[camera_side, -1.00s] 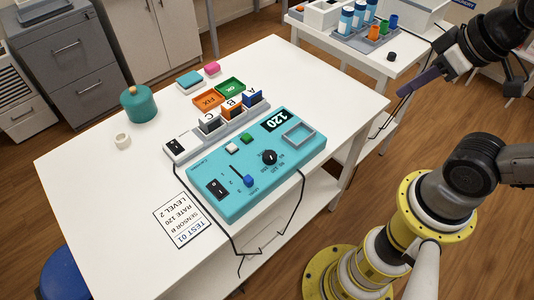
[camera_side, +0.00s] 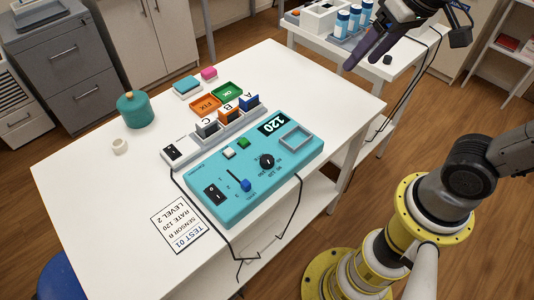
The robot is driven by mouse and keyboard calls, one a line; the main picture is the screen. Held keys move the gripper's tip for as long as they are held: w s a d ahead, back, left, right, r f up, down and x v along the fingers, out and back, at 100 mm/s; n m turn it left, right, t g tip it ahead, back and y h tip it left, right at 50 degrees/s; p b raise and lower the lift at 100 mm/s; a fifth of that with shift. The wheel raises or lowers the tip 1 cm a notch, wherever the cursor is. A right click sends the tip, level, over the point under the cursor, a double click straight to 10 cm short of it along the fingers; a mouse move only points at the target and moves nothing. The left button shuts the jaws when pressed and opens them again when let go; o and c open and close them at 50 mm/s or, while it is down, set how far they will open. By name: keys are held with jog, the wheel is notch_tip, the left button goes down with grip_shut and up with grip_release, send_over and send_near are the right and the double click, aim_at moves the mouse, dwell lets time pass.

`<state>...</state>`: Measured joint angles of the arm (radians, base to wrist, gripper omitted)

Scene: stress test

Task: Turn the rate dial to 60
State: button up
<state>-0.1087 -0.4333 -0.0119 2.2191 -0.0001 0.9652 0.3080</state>
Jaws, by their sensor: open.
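The teal control box (camera_side: 215,172) lies on the white table, its display (camera_side: 272,124) reading 120. The black rate dial (camera_side: 266,161) is on its right part, with small printed numbers around it. The box also has a black rocker switch (camera_side: 215,194), a blue slider knob (camera_side: 246,185), and white and green buttons.
A grey rack (camera_side: 227,130) with sensor blocks A, B and C stands behind the box. Black cables hang over the front edge. A second table (camera_side: 352,52) holds blue-labelled bottles.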

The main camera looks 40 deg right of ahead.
jog(key=w+a+f+g, duration=0.1)
jog(key=w+a, duration=0.3)
jog(key=w, duration=0.1)
jog(key=n+g, duration=0.2)
jog(key=g, duration=0.2)
send_over(267, 159)
notch_tip(267, 159, down, 11)
notch_tip(267, 159, down, 13)
jog(key=shift+f, duration=0.2)
grip_shut()
